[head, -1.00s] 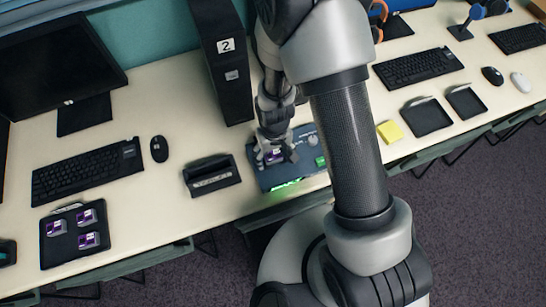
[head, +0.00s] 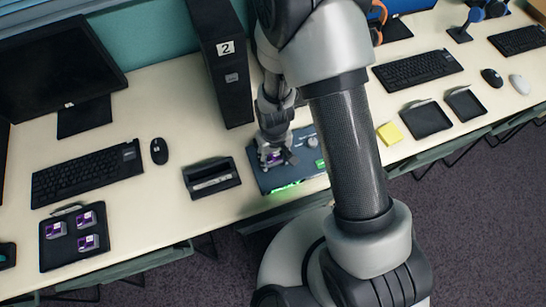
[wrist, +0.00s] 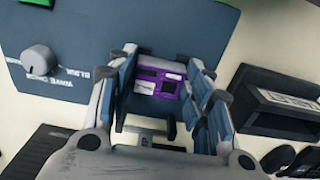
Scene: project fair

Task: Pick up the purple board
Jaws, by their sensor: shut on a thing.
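The purple board (wrist: 158,84) lies between my gripper's fingers in the wrist view, at the blue-grey test device. My gripper (wrist: 165,78) is shut on it, with a finger on either side. In the head view my gripper (head: 274,158) points down over the left part of the device (head: 308,177) and mostly hides the board. I cannot tell whether the board still touches the device. Several light parts and dark chips show on its purple face.
A black tray (head: 74,258) at the left holds three other purple boards (head: 87,220). A black holder (head: 212,178) stands just left of the device. A black computer tower (head: 222,65) rises behind my gripper. The device has a knob (wrist: 40,59) and a green-lit front edge.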

